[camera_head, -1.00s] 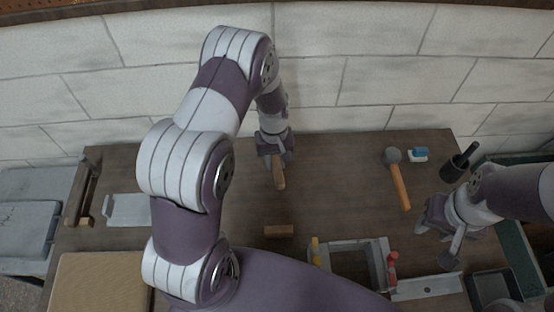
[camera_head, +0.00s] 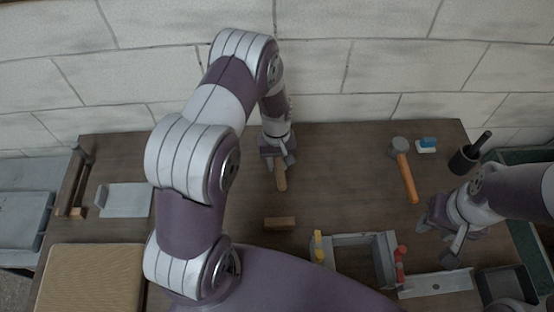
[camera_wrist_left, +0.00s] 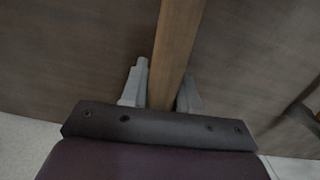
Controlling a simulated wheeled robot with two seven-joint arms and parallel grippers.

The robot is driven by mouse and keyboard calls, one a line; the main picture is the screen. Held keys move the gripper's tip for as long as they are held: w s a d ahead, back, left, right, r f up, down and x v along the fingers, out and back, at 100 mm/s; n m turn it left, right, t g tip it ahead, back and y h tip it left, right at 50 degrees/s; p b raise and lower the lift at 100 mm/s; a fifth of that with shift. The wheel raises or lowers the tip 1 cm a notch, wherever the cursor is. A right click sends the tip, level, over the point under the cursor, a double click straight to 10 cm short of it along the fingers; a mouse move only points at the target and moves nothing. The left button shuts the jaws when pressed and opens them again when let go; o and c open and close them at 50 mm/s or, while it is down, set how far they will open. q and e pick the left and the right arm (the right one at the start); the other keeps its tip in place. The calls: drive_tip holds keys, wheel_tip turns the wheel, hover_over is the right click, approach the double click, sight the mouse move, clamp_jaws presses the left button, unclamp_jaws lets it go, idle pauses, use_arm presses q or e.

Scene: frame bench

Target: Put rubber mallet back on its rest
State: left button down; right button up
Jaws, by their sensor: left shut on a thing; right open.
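A mallet-like tool with a grey head and an orange handle (camera_head: 405,172) lies on the right part of the bench in the head view. My left gripper (camera_head: 279,161) is shut on a brown wooden bar (camera_head: 281,180) over the middle of the bench. In the left wrist view the bar (camera_wrist_left: 178,45) runs between the two fingers and out past the top edge, so its far end is hidden there. My right gripper (camera_head: 436,222) is open, just right of the orange handle's near end, apart from it. I cannot tell which object is the mallet's rest.
A small wooden block (camera_head: 280,224) lies in front of the held bar. A grey frame (camera_head: 362,240) with yellow and red handles stands at the front right. A dark cup (camera_head: 463,161) and a blue-white block (camera_head: 427,146) are at the back right. A grey plate (camera_head: 124,200) lies left.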

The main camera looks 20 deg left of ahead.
use_arm(q)
drive_tip(key=shift+s+r, duration=0.1)
drive_tip(key=shift+f, duration=0.3)
drive_tip(key=shift+f+b, duration=1.1)
drive_tip(key=shift+f, duration=0.05)
drive_tip(key=c, duration=0.8)
unclamp_jaws()
drive_tip(key=shift+o, duration=0.2)
